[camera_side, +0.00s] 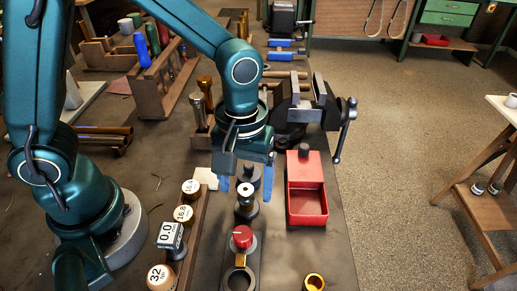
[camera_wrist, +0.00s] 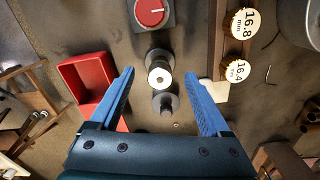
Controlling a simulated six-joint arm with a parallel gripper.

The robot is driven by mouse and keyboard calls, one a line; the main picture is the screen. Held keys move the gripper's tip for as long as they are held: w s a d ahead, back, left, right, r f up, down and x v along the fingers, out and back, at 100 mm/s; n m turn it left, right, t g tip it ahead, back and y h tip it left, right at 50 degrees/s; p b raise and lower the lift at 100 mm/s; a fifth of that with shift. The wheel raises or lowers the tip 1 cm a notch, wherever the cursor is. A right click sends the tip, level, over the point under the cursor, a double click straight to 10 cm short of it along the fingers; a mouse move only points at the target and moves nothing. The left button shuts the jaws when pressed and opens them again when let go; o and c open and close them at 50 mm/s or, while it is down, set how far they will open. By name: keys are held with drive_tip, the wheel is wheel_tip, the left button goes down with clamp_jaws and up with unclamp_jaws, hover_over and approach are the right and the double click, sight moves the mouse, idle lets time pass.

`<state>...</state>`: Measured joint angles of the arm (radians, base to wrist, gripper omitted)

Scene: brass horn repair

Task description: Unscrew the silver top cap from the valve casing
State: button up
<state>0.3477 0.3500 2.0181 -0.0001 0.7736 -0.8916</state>
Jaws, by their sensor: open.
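The silver top cap (camera_side: 245,189) is a small pale disc with a dark centre. It sits on a dark, upright cylinder, seemingly the valve casing (camera_side: 246,209). In the wrist view the cap (camera_wrist: 160,77) lies midway between my two blue fingertips, with the dark casing (camera_wrist: 158,55) around and beyond it. My gripper (camera_side: 246,184) is open, pointing down, with one finger on each side of the cap in the picture. It also shows in the wrist view (camera_wrist: 159,75). Clear gaps show between fingers and cap; I cannot tell the exact height difference.
A dark knobbed disc (camera_wrist: 166,105) stands close to the casing. A red open box (camera_side: 307,202) is to the right, a red-knobbed plate (camera_side: 242,238) in front. A rail of labelled plugs (camera_side: 184,214) runs along the left. A vise (camera_side: 303,107) stands behind.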

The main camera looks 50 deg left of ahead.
drive_tip(key=m, duration=0.4)
drive_tip(key=shift+m, duration=0.4)
drive_tip(key=m, duration=0.4)
clamp_jaws()
drive_tip(key=n, duration=0.3)
drive_tip(key=shift+n, duration=0.3)
drive_tip(key=n, duration=0.4)
idle(0.4)
